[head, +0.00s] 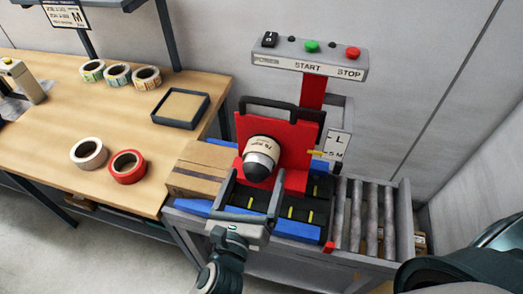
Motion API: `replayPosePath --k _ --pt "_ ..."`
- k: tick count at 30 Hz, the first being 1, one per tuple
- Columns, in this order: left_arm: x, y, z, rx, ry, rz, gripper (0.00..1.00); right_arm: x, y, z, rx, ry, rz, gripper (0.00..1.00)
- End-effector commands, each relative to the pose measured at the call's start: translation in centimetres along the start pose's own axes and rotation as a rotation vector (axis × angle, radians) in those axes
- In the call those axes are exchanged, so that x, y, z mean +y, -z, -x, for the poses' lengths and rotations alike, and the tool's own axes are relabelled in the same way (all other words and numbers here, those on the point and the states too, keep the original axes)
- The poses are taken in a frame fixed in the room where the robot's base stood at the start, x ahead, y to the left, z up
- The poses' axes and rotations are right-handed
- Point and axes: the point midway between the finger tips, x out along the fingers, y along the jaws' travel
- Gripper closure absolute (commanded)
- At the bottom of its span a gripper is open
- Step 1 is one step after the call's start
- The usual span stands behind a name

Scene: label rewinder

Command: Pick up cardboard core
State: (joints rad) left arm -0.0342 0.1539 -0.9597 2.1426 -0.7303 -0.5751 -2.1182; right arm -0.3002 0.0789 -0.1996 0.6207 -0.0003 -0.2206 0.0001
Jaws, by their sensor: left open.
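The cardboard core (262,143) looks like a short beige cylinder with dark print, in front of the red upright plate (304,145) of the rewinder. A dark, rounded spindle nose (259,166) sticks out of its near end, so the core seems to sit around it. My left gripper (257,178) is open at the near side of the core, its two long fingers spread to the left and right of the spindle nose. Whether a finger touches the core cannot be told. My right gripper is not in view.
A closed cardboard box (200,168) stands left of the rewinder. The wooden table (120,130) holds a white roll (88,153), a red roll (127,166), several label rolls and a dark tray (181,108). Rollers (372,215) lie right. A control panel (308,60) stands above.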

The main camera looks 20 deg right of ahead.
Motion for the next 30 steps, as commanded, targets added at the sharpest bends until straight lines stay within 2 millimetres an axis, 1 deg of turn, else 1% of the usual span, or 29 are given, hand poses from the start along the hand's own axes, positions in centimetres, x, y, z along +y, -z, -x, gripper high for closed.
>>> replayPosePath --k 1,4,14,17,20,24,27,30 --pt "0.0 -0.1 -0.5 -0.001 -0.001 0.000 0.11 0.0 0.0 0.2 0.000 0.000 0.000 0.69" --pt "0.0 -0.1 -0.9 -0.001 -0.001 0.000 0.11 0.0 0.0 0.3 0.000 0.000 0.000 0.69" --pt "0.0 0.0 -1.0 -0.001 -0.001 0.000 0.11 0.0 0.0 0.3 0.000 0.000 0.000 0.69" --pt "0.1 -0.2 -1.4 -0.001 -0.001 -0.001 0.11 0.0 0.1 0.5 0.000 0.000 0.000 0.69" --pt "0.2 -0.3 -2.2 0.000 -0.001 0.000 0.11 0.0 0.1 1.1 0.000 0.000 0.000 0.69" --pt "0.5 -0.6 -4.0 0.000 -0.002 0.000 0.11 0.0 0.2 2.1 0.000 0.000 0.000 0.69" --pt "0.5 -0.5 -5.2 -0.001 -0.001 -0.001 0.11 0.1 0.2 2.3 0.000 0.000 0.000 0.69" --pt "0.6 -0.3 -5.9 0.000 -0.001 -0.001 0.11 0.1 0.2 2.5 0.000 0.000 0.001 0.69"
